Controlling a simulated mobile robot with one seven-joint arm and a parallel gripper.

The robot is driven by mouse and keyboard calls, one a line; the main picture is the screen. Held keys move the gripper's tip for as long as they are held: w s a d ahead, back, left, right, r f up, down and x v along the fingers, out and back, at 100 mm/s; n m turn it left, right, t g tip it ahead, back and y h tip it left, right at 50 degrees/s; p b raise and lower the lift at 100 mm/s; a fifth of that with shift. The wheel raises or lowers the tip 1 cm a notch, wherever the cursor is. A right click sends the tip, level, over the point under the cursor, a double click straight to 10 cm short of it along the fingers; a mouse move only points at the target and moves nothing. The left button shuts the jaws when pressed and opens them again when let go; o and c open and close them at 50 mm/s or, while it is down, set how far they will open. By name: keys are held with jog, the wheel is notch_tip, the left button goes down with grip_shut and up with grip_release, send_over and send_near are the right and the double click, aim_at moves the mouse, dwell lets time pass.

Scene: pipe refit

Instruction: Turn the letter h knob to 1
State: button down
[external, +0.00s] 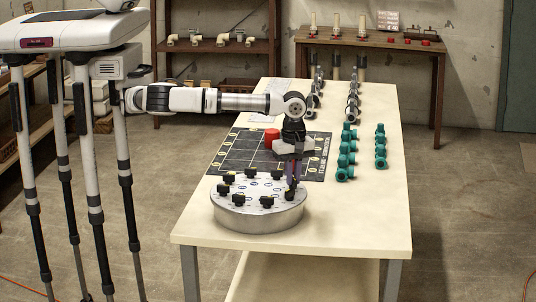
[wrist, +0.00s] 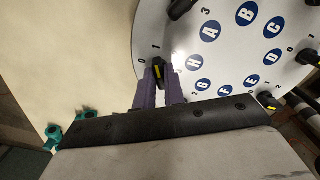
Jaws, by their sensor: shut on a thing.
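The round panel (external: 258,218) stands on the near part of the table. Its white top also shows in the wrist view (wrist: 235,50), with blue letter discs in a ring. My gripper (external: 290,186) points down at the panel's right side. In the wrist view, my gripper's two purple fingers (wrist: 160,80) are shut on the black letter h knob (wrist: 158,73), one on each side, beside the blue H disc (wrist: 196,60). The knob's yellow mark shows between the fingers and points roughly towards the printed 1 (wrist: 155,47). A 0 is printed to its left. The fingers partly hide the knob.
Other black knobs with yellow marks (external: 223,189) stand around the panel, close to the gripper. Teal fittings (external: 345,155) stand to the right. The table's front right corner is clear.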

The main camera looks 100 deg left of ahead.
jog(key=c, duration=1.5)
grip_release()
notch_tip(320, 180, up, 14)
jog(key=shift+f+b, duration=0.1)
jog(key=shift+b, duration=0.7)
jog(key=shift+a, duration=0.1)
